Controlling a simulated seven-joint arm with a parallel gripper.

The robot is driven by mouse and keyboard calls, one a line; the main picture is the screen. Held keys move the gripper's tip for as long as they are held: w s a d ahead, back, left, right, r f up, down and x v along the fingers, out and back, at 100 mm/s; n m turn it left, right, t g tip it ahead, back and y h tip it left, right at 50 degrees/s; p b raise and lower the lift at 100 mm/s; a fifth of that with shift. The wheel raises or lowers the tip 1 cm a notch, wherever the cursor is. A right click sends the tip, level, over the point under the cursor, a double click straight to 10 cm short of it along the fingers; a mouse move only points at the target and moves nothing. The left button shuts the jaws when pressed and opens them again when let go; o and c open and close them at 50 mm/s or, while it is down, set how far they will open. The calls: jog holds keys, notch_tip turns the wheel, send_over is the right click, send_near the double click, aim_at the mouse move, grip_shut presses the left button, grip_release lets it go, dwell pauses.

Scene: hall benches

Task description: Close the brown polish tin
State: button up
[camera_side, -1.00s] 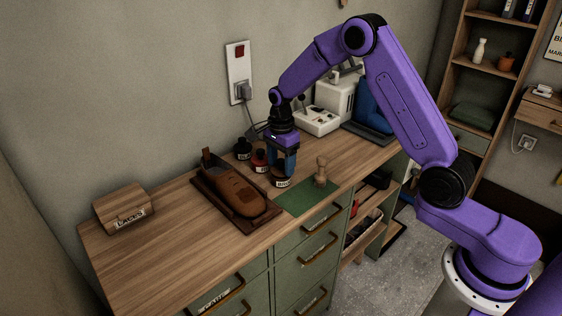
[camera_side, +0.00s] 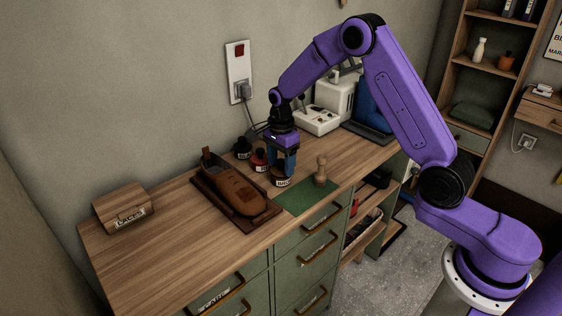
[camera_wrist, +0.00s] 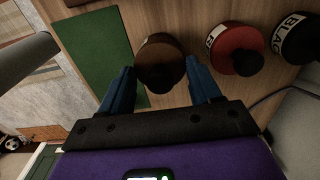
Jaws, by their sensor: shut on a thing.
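The brown polish tin (camera_side: 282,182) stands on the bench at the left edge of a green mat, its pale label facing the side camera. In the wrist view the brown tin (camera_wrist: 160,48) shows from above with a dark round knob on it. My gripper (camera_side: 283,173) points down over it, with its blue fingers on either side. In the wrist view my gripper (camera_wrist: 162,82) has one finger left and one right of the tin. It is shut on the tin; whether on its lid or body is hard to tell.
A red tin (camera_side: 260,160) and a black tin (camera_side: 243,148) stand close behind. A brown shoe (camera_side: 235,190) lies on a tray to the left. A wooden brush (camera_side: 321,170) stands on the green mat (camera_side: 308,198). A wooden box (camera_side: 122,207) is far left.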

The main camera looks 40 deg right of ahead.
jog(key=o, duration=1.2)
jog(key=shift+o, duration=0.2)
jog(key=shift+r, duration=0.15)
jog(key=shift+r, duration=3.4)
grip_shut()
jog(key=shift+f, duration=2.3)
jog(key=shift+r, duration=0.1)
